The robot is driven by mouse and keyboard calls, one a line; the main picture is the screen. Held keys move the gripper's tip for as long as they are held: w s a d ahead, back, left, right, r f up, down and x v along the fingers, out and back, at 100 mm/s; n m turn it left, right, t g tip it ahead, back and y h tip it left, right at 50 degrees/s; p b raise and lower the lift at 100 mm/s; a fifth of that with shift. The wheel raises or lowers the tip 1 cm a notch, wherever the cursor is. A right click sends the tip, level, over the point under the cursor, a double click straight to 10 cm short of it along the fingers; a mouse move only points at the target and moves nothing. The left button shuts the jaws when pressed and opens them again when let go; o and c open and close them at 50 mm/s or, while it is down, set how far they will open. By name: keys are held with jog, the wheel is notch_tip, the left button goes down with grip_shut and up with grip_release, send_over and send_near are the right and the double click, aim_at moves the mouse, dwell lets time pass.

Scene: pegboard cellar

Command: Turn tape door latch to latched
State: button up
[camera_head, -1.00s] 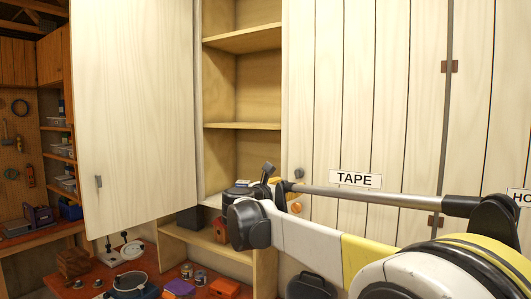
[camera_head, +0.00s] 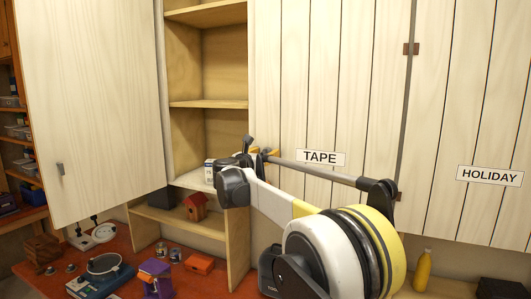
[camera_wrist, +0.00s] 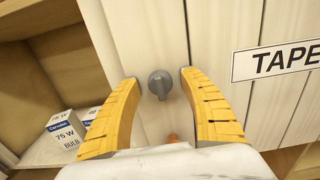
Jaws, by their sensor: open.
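The tape door (camera_head: 300,90) is pale planked wood with a TAPE label (camera_head: 320,158); it is closed beside an open shelf bay. In the wrist view the grey latch knob (camera_wrist: 160,84) sits on this door, left of the TAPE label (camera_wrist: 285,60). My gripper (camera_wrist: 160,78) is open, its two yellow fingers on either side of the knob, with gaps on both sides. I cannot tell whether the fingertips reach past the knob's face. In the head view my gripper (camera_head: 262,152) is at the door's left edge, and my arm hides the knob.
An open cabinet door (camera_head: 95,110) with a grey latch stands at left. Bulb boxes (camera_wrist: 62,130) sit on the shelf left of my gripper. A HOLIDAY door (camera_head: 470,120) is at right.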

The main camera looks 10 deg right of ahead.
grip_shut()
jog(key=shift+m, duration=0.4)
jog(key=m+b, duration=0.1)
jog(key=m, duration=0.2)
jog(key=shift+s+m+b, duration=0.1)
jog(key=shift+m+b, duration=0.2)
jog(key=m+b, duration=0.1)
jog(key=m, duration=0.3)
jog(key=shift+m, duration=0.3)
jog(key=m, duration=0.4)
jog(key=m+b, duration=0.1)
jog(key=m, duration=0.3)
jog(key=shift+m, duration=0.6)
